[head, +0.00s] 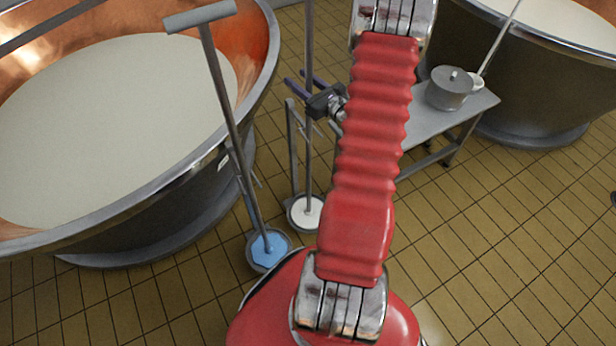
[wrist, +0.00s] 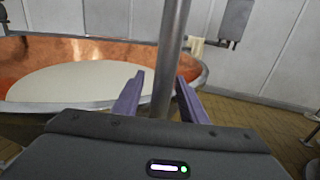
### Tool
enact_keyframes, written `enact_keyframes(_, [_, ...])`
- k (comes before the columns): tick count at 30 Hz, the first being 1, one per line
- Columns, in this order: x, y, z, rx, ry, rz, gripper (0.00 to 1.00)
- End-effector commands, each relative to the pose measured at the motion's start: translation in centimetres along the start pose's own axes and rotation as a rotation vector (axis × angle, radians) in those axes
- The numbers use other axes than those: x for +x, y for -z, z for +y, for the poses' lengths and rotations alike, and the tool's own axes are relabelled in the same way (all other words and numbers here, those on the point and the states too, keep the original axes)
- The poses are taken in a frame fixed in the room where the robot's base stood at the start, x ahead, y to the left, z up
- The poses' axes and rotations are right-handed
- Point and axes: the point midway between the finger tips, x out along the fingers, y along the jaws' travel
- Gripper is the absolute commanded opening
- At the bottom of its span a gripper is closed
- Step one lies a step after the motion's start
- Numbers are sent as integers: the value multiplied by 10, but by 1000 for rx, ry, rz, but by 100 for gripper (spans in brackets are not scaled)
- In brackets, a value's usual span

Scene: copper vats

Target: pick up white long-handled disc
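The white long-handled disc (head: 307,213) stands upright in a round floor holder beside the left vat, its grey pole rising past the top of the head view. My gripper (head: 303,80) is at the pole well above the disc, its purple fingers pointing left. In the wrist view, the pole (wrist: 172,50) runs between the two fingers of my gripper (wrist: 160,78). There is a gap at the left finger, while the pole is close to the right finger; I cannot tell if they touch. The disc itself is outside the wrist view.
A blue long-handled disc (head: 268,250) with a T-shaped grip stands in a neighbouring holder, leaning left. A copper vat (head: 262,50) of pale liquid is at left, another vat (head: 530,100) at back right. Tiled floor is clear at right.

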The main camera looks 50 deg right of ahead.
Motion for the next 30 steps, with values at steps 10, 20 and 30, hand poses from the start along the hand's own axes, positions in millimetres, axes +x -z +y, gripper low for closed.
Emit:
enact_keyframes(10, [0, 0, 0, 0, 0, 0, 19])
enact_keyframes(20, [0, 0, 0, 0, 0, 0, 0])
enact_keyframes(30, [0, -2, 0, -2, 0, -3, 0])
